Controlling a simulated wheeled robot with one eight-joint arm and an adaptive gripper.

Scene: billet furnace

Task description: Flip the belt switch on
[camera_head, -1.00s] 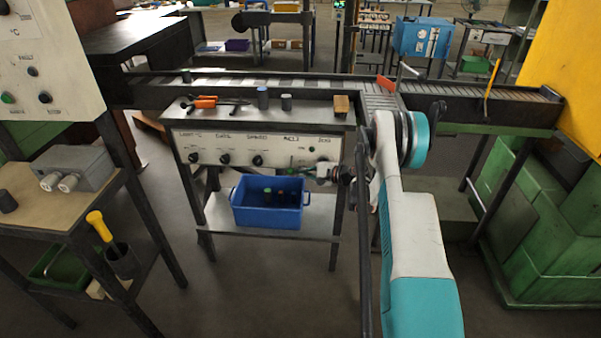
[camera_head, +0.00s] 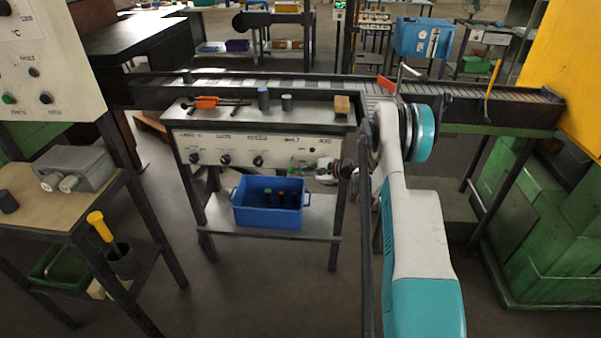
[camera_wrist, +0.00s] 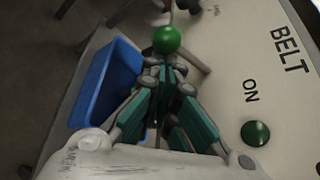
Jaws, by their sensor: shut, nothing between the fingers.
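The belt switch shows in the wrist view as a lever with a round green knob (camera_wrist: 167,40), just beyond my fingertips. The panel (camera_wrist: 228,85) beside it carries the words BELT and ON and a dark green round lamp (camera_wrist: 256,133). My gripper (camera_wrist: 163,72) is shut and empty, its teal fingers converging close to the knob. I cannot tell whether they touch it. In the head view my gripper (camera_head: 325,170) is at the right end of the white control panel (camera_head: 225,150).
A blue bin (camera_head: 267,213) stands on the shelf below the panel; it also shows in the wrist view (camera_wrist: 110,82). Above are pliers (camera_head: 207,102), grey cylinders (camera_head: 263,98) and a wooden block (camera_head: 342,105). The conveyor (camera_head: 240,83) runs behind. Floor in front is clear.

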